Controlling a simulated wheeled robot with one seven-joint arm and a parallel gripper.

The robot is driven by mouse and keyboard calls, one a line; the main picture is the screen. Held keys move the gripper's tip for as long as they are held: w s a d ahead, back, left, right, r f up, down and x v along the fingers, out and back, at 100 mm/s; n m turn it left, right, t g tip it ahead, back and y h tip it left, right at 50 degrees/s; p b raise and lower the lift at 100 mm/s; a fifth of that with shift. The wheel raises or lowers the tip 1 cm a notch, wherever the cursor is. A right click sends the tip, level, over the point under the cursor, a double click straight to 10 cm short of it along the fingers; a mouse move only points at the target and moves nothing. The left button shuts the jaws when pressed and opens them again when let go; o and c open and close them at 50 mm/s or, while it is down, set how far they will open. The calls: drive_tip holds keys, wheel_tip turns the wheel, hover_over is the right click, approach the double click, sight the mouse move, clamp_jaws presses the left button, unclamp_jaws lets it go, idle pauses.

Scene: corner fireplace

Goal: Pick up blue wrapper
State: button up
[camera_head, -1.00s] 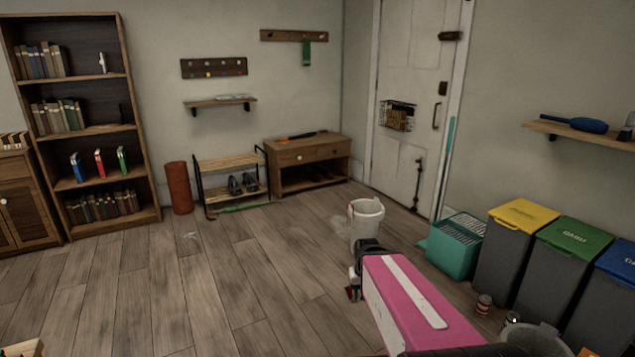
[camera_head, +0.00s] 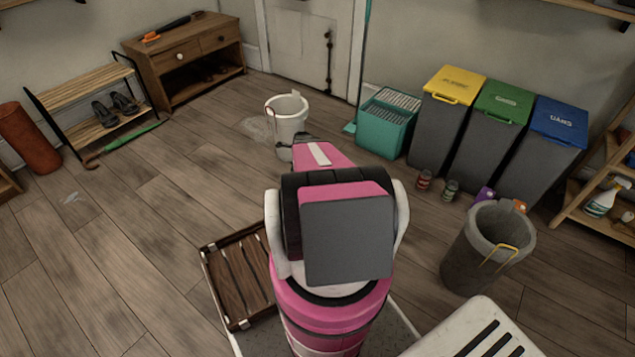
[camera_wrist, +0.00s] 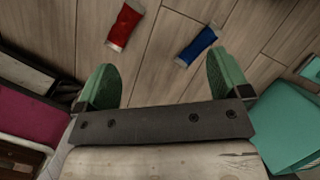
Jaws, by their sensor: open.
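The blue wrapper (camera_wrist: 196,46) lies on the wooden floor in the wrist view, a small shiny packet with pale ends. My gripper (camera_wrist: 160,62) is open, with its two green fingers wide apart and nothing between them. The blue wrapper shows beyond the fingertips, nearer the right finger and apart from it. I cannot make out the blue wrapper in the head view, where my pink arm covers part of the floor.
A red wrapper (camera_wrist: 124,25) lies left of the blue one. In the head view, a white bucket (camera_head: 287,118), teal crate (camera_head: 384,130), grey bin (camera_head: 462,262) and lidded bins (camera_head: 437,125) stand around my arm. Two cans (camera_head: 424,180) (camera_head: 450,188) stand near the bins. Floor at left is mostly clear.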

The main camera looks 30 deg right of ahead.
drive_tip(key=d+f+m, duration=0.3)
drive_tip(key=d+f, duration=0.2)
drive_tip(key=d+f+m+t, duration=0.1)
drive_tip(key=d+f+m, duration=0.3)
drive_tip(key=d+f, duration=0.1)
drive_tip(key=w+d+f+m+h, duration=0.1)
drive_tip(key=d+f+m, duration=0.2)
drive_tip(key=d+f, duration=0.1)
drive_tip(key=shift+d+f, duration=0.4)
drive_tip(key=shift+f, duration=0.05)
drive_tip(key=x, duration=0.5)
drive_tip(key=shift+w+d+f, duration=0.1)
drive_tip(key=shift+w, duration=0.05)
drive_tip(key=x, duration=0.4)
drive_tip(key=shift+w+d+f, duration=0.25)
drive_tip(key=shift+d+f, duration=0.05)
drive_tip(key=shift+f, duration=0.15)
drive_tip(key=shift+f, duration=0.25)
drive_tip(key=c, duration=1)
drive_tip(key=shift+c, duration=0.2)
